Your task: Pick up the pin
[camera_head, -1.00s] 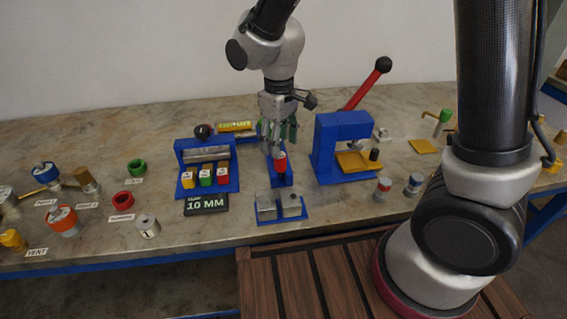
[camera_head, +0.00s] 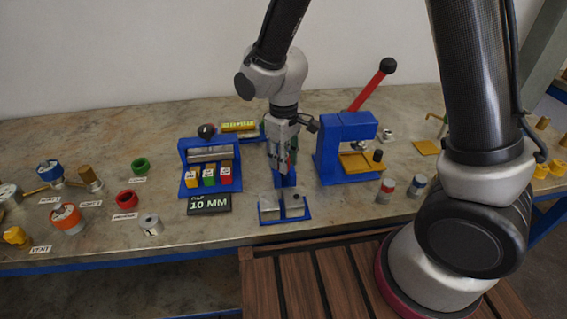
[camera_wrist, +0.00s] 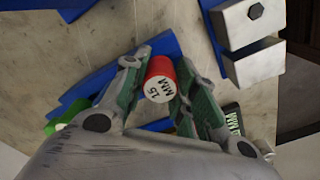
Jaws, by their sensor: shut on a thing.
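In the head view my gripper (camera_head: 281,163) is low over the blue stand (camera_head: 288,181) in the middle of the bench. There the fingers hide nearly all of the pin. I cannot tell whether its lower end is still in the stand.
A blue rack (camera_head: 184,180) with yellow, green and red blocks stands at left, behind a "10 MM" sign (camera_head: 209,203). A blue press (camera_head: 327,160) with a red lever (camera_head: 370,92) is close at right. Grey blocks (camera_head: 293,201) sit in front.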

